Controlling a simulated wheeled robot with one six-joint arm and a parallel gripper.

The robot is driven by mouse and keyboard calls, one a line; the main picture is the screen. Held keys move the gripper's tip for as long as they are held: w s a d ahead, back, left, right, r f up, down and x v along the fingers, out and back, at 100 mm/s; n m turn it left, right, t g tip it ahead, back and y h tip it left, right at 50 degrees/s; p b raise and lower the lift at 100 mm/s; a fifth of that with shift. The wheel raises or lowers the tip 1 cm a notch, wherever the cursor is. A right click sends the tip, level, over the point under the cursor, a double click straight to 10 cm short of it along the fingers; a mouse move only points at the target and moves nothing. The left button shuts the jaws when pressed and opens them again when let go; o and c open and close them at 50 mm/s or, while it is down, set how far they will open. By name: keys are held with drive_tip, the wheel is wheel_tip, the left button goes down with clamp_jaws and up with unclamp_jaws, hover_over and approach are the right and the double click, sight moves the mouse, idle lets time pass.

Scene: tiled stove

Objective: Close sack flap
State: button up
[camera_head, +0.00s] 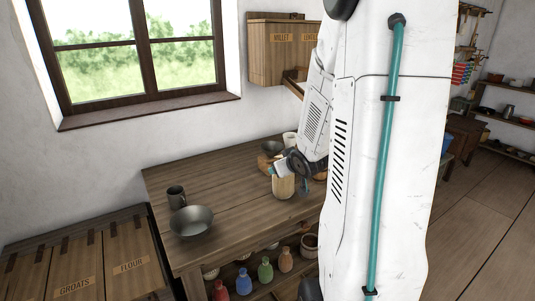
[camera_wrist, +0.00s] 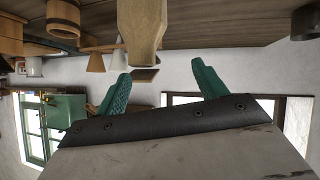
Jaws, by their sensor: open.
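A tan, sack-like container (camera_head: 284,186) stands on the wooden table in the head view, right under my gripper (camera_head: 290,175). Its top is partly covered by the gripper, and I cannot make out a flap or its position. In the wrist view, a tan tapering body (camera_wrist: 142,35), which looks like the same thing, hangs from the top edge between and beyond my two teal fingers. My gripper (camera_wrist: 162,84) is open there, with its fingers wide apart and nothing between the tips. I cannot tell whether either finger touches the tan thing.
On the table (camera_head: 230,180) are a dark mug (camera_head: 176,197) and a grey bowl (camera_head: 192,221) at left, with a dark bowl (camera_head: 272,147) behind the sack. Several coloured bottles (camera_head: 265,268) stand below. Labelled bins are at lower left. The table's middle is clear.

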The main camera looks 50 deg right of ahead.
drive_tip(key=s+d+f+t, duration=0.2)
drive_tip(key=d+f+t, duration=0.1)
drive_tip(key=d, duration=0.2)
drive_tip(key=w+r+t, duration=0.1)
drive_tip(key=w, duration=0.1)
drive_tip(key=w+d+t, duration=0.1)
drive_tip(key=w+t, duration=0.1)
drive_tip(key=w+r+t, duration=0.1)
drive_tip(key=w, duration=0.2)
drive_tip(key=shift+d+r+t+y, duration=0.25)
drive_tip(key=shift+r+t+y, duration=0.05)
drive_tip(key=shift+r+y, duration=0.1)
drive_tip(key=shift+f, duration=0.1)
drive_tip(key=c, duration=1)
